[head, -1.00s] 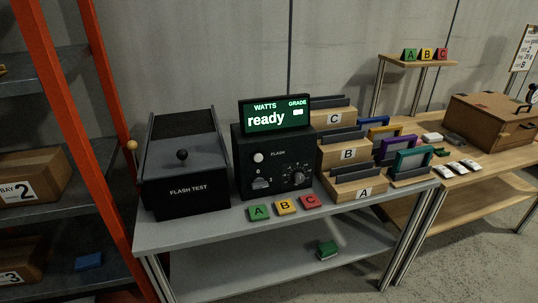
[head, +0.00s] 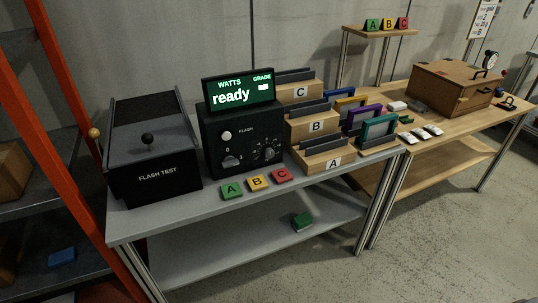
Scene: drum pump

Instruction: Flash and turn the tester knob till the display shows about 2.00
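The tester (head: 243,150) is a black box on the grey table, and its display (head: 238,92) reads "WATTS ready" with a blank white field under "GRADE". Its front has a round white button (head: 226,136) beside the word FLASH, a grey switch or lever (head: 231,161) below it, and a dark round knob (head: 269,153) with scale marks at the lower right. Neither of my grippers shows in the head view.
Green A, yellow B and red C blocks (head: 257,183) lie along the table's front. Wooden racks A, B, C (head: 322,160) with framed panels stand right of the tester. An orange shelf post (head: 75,150) rises at the left. A wooden table (head: 440,135) with a brown case (head: 455,88) is at right.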

